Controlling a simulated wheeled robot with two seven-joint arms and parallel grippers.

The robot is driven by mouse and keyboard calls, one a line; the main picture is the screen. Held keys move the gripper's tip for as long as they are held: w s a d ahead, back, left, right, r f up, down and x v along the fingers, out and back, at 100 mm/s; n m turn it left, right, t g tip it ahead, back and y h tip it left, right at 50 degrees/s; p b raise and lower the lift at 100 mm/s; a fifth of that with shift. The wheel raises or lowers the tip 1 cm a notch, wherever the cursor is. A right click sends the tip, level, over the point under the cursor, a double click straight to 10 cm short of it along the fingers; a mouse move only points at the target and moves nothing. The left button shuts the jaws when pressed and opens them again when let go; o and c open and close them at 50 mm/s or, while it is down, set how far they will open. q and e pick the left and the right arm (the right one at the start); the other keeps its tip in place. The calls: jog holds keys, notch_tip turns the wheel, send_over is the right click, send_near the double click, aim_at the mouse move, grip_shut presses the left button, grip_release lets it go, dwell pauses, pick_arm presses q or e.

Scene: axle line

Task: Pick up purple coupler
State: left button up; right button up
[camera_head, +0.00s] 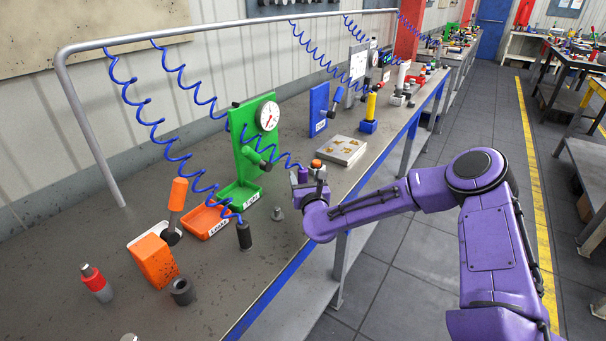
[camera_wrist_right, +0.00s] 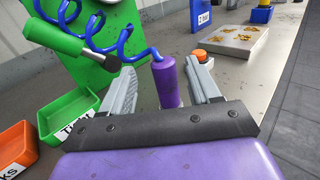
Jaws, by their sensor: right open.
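The purple coupler (camera_wrist_right: 168,84) is a small upright cylinder at the end of a blue coiled hose (camera_wrist_right: 124,38). In the wrist view it stands between the two grey fingers of my right gripper (camera_wrist_right: 160,68), which are open with gaps on both sides. In the head view the coupler (camera_head: 303,175) shows partly at the bench's front part, beside my right gripper (camera_head: 311,180). My purple wrist hides its lower part there. My left gripper is not in view.
A green gauge stand (camera_head: 248,150) with a green tray (camera_head: 240,195) stands left of the gripper. An orange button (camera_wrist_right: 201,56) is close to the right finger. A plate with yellow marks (camera_head: 340,150) lies behind. An orange tray (camera_head: 206,221) sits nearer.

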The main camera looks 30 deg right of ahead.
aim_at(303, 169)
jog(key=p+x, duration=0.1)
jog(key=x, duration=0.3)
jog(key=shift+w+d+f, duration=0.1)
jog(key=shift+w+d, duration=0.1)
jog(key=shift+d, duration=0.05)
jog(key=shift+c, duration=0.2)
jog(key=c, duration=1)
jog(key=shift+c, duration=0.2)
jog(key=shift+r, duration=0.4)
jog(key=s+r, duration=0.1)
jog(key=r, duration=0.1)
jog(key=s+r+b, duration=0.1)
jog(key=s+r, duration=0.1)
jog(key=r, duration=0.1)
jog(key=s+r, duration=0.1)
jog(key=r, duration=0.1)
jog(key=shift+s+r, duration=0.15)
jog(key=shift+r, duration=0.05)
jog(key=shift+s+a+r+b, duration=0.15)
jog(key=shift+s+r, duration=0.65)
jog(key=shift+s, duration=0.85)
jog(key=shift+s+r+b, duration=0.1)
jog(key=shift+s+r, duration=0.75)
jog(key=shift+s, duration=0.8)
jog(key=shift+s+a+r+b, duration=0.15)
jog(key=shift+s+r, duration=0.65)
jog(key=shift+s, duration=0.85)
